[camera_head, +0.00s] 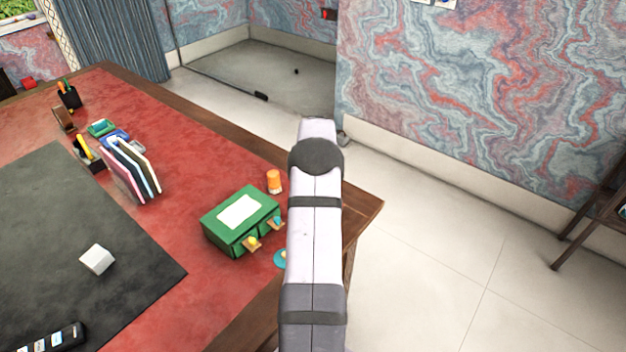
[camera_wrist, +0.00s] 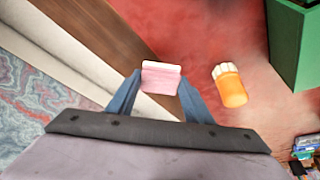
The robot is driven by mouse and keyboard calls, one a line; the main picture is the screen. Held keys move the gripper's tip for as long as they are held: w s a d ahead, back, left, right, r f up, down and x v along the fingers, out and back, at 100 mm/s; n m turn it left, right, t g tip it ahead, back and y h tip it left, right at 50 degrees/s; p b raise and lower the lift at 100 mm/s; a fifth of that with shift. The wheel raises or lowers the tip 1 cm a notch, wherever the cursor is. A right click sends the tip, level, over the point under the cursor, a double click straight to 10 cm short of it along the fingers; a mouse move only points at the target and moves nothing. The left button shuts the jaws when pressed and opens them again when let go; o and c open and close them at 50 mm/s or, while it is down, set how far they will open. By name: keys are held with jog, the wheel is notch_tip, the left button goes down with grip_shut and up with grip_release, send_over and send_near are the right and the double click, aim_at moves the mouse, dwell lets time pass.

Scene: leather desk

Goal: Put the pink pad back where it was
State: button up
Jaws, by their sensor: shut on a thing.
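The pink pad (camera_wrist: 160,78) shows in the wrist view, held between the two blue-grey fingers of my gripper (camera_wrist: 158,88). My gripper is shut on it, above the wooden edge of the desk. In the head view my arm covers the gripper and the pad, so neither shows there. I cannot tell from these frames how high the pad is above the desk.
A green box (camera_head: 226,226) with small open drawers stands near my arm. A file holder (camera_head: 130,172), a white cube (camera_head: 97,259) and a dark mat (camera_head: 60,220) lie further left.

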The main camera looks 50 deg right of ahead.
jog(key=shift+f+p, duration=0.35)
jog(key=shift+f, duration=1.2)
jog(key=shift+f, duration=0.1)
jog(key=shift+f, duration=0.1)
jog(key=o, duration=0.9)
jog(key=shift+o, duration=0.2)
jog(key=shift+r, duration=0.2)
jog(key=shift+s+a+r, duration=0.1)
jog(key=shift+r, duration=0.3)
jog(key=b+v, duration=0.2)
jog(key=v, duration=0.9)
